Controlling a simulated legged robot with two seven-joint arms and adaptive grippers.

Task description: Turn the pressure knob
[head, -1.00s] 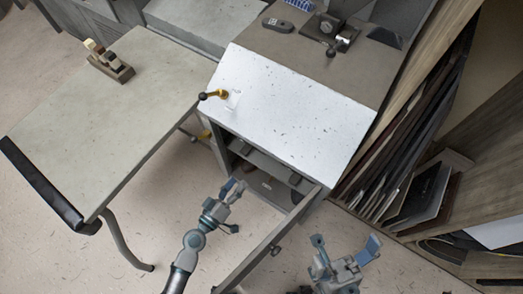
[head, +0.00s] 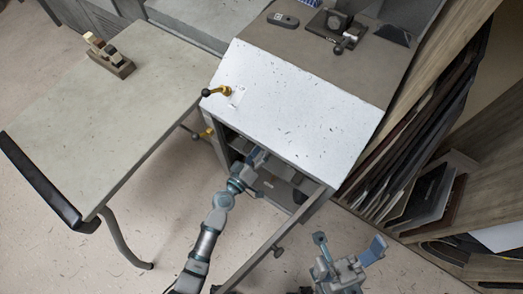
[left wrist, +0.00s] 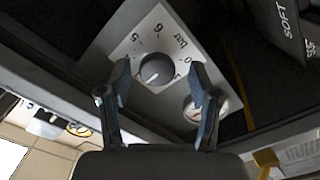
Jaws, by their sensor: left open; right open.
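The dark round pressure knob (left wrist: 157,70) sits on a pale dial plate (left wrist: 135,48) marked with numbers and "bar" in the left wrist view. My left gripper (left wrist: 160,80) is open, with one finger on each side of the knob in that view. I cannot tell whether the fingers touch it. In the head view my left gripper (head: 250,166) reaches into the open front of the white-topped cabinet (head: 290,105), and the knob is hidden there. My right gripper (head: 346,258) is open and empty, low in front of the cabinet.
The cabinet door (head: 278,245) stands open between my two arms. A small round gauge (left wrist: 193,110) is beside the dial. A lever with a black ball (head: 206,92) is on the cabinet top. A table (head: 115,115) stands left; dark boards (head: 425,120) lean at the right.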

